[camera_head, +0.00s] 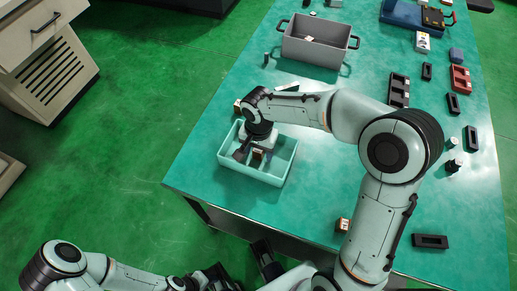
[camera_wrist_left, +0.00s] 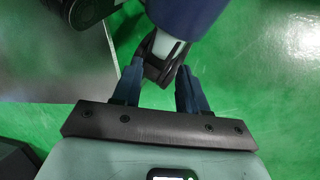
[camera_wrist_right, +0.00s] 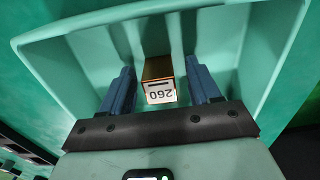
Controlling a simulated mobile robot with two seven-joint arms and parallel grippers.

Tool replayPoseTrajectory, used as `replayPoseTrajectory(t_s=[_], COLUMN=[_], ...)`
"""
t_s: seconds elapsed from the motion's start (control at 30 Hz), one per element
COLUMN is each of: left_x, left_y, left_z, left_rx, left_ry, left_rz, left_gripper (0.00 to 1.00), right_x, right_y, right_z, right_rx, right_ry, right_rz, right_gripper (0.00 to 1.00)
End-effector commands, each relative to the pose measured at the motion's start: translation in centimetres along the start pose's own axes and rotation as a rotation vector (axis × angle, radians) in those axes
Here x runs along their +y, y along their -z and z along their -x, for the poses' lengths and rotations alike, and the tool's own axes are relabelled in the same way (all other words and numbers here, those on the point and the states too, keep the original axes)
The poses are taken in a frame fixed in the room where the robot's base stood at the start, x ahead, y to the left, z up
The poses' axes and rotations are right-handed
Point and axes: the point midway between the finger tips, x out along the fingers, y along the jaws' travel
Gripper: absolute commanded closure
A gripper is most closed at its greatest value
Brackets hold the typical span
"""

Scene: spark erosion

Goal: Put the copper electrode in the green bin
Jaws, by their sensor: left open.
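The green bin (camera_head: 247,175) is a pale green open tray with a divider, near the table's left edge. The copper electrode (camera_wrist_right: 160,80), a small coppery block with a white label reading 260, is inside the bin; it also shows in the head view (camera_head: 257,154). My right gripper (camera_wrist_right: 162,90) reaches down into the bin, its fingers on either side of the electrode with gaps visible on both sides, so it is open. My left gripper (camera_wrist_left: 160,85) is open and empty, low beside the table's front edge, over the floor.
A grey crate (camera_head: 318,52) with handles stands at the back. Small labelled blocks lie behind the bin (camera_head: 238,105) and near the front edge (camera_head: 343,225). Black holders (camera_head: 399,90) and a red holder (camera_head: 460,78) stand on the right. The table's middle is partly hidden by my right arm.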

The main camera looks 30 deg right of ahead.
Motion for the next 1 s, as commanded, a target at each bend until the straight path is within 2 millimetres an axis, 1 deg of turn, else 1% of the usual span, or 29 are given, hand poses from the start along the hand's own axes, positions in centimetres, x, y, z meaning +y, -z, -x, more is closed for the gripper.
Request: replayPoseTrajectory(t_s=[0.13,0.23,0.37,0.6,0.7,0.83,1.0], left_x=[0.0,0.1,0.1,0.2,0.2,0.2,0.2], left_y=[0.0,-0.2,-0.3,-0.8,-0.9,-1.0,-1.1], left_z=[0.1,0.3,0.6,1.3,1.5,1.6,1.7], left_rx=[-0.001,-0.005,-0.009,-0.022,-0.027,-0.03,-0.032], left_ry=[0.0,0.001,0.002,0.004,0.005,0.006,0.007], left_rz=[0.0,0.0,0.001,0.002,0.002,0.003,0.003], left_gripper=[0.57,0.57,0.57,0.57,0.57,0.57,0.57], right_x=[0.0,-0.1,-0.1,-0.1,-0.1,-0.1,0.0], right_y=[0.0,0.0,0.0,0.1,0.0,0.0,0.0], right_z=[0.1,0.9,3.2,8.6,10.2,11.7,12.4], right_rx=[0.0,0.002,0.003,0.004,0.001,0.002,0.0], right_ry=[0.0,0.002,0.005,0.005,0.003,0.003,0.0], right_rz=[0.0,0.0,0.0,0.0,0.0,0.0,0.0], right_gripper=[0.38,0.38,0.38,0.38,0.38,0.38,0.38])
